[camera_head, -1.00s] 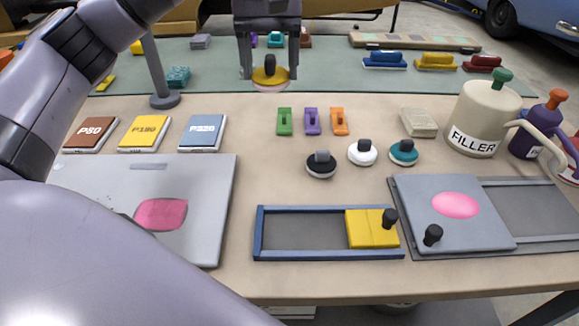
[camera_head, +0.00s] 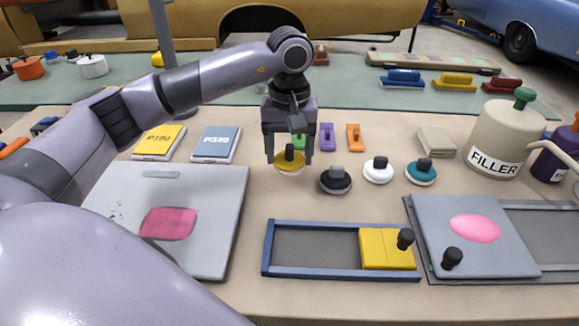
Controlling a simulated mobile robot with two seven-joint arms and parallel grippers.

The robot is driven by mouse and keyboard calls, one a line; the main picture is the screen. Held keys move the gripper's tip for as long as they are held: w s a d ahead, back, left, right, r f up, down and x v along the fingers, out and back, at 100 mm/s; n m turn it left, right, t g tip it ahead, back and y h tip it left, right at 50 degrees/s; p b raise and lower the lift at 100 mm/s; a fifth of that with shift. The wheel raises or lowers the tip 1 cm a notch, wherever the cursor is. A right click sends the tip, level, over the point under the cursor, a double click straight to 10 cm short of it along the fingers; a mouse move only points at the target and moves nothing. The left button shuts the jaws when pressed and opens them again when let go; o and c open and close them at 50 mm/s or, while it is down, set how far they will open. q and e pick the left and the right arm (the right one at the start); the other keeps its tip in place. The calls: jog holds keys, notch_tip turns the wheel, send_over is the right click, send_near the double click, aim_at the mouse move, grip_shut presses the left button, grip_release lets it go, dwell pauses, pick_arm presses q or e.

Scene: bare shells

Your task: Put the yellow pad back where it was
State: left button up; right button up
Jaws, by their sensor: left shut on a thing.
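The yellow pad (camera_head: 289,168) is a round disc with a pale underside and a black knob on top. My left gripper (camera_head: 290,160) is shut on its knob. The pad is at the table, left of the black pad (camera_head: 336,180), the white pad (camera_head: 378,170) and the teal pad (camera_head: 421,172), roughly continuing their row. I cannot tell whether it touches the table or hangs just above it. My right gripper is not in view.
A blue frame with a yellow sliding block (camera_head: 387,248) lies in front. Green, purple (camera_head: 327,137) and orange (camera_head: 356,138) clips stand behind. A grey panel (camera_head: 215,215) lies at the left, sandpaper packs (camera_head: 216,144) behind it. A filler pot (camera_head: 503,135) stands right.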

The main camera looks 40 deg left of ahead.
aim_at(289, 168)
pick_arm(q)
jog(key=shift+f, duration=2.15)
jog(key=shift+f, duration=0.15)
jog(key=o, duration=1)
notch_tip(289, 168, up, 12)
jog(key=shift+r, duration=0.2)
